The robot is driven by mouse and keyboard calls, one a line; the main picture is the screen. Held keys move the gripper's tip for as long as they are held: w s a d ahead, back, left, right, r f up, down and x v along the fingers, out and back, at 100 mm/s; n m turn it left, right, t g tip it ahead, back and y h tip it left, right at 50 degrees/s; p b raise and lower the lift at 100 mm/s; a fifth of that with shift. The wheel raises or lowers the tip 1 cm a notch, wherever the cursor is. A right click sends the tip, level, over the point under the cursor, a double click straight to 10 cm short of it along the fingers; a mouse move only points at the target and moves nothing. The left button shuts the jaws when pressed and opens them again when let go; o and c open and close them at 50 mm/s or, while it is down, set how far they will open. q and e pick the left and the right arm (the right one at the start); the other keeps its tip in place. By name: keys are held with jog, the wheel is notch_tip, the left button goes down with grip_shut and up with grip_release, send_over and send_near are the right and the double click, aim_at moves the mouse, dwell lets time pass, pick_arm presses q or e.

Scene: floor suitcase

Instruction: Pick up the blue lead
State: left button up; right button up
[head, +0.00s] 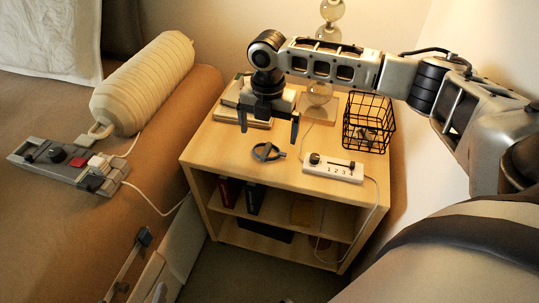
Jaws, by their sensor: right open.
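A small coiled dark blue-grey lead (268,152) lies on the wooden top of the bedside cabinet (225,150), near its front edge. It is the only thing I see that fits the blue lead. My right gripper (269,128) points down above and just behind the lead in the head view. Its two dark fingers are spread wide with nothing between them. The gap between fingertips and lead is hard to judge. My left gripper is not in view.
A white numbered control (332,168) with a cable lies right of the lead. A grey control box (70,165) and a ribbed cream roll (142,82) lie on the bed.

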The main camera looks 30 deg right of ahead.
aim_at(268, 152)
jog(key=shift+f+b, duration=0.3)
jog(key=shift+f, duration=1.05)
notch_tip(268, 152, down, 4)
jog(key=shift+w+f+b, duration=0.1)
jog(key=shift+f+b, duration=0.1)
jog(key=shift+b, duration=0.55)
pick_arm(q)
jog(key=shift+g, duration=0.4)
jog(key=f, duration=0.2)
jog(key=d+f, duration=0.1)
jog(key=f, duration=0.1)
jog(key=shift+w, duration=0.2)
pick_arm(e)
jog(key=c, duration=0.9)
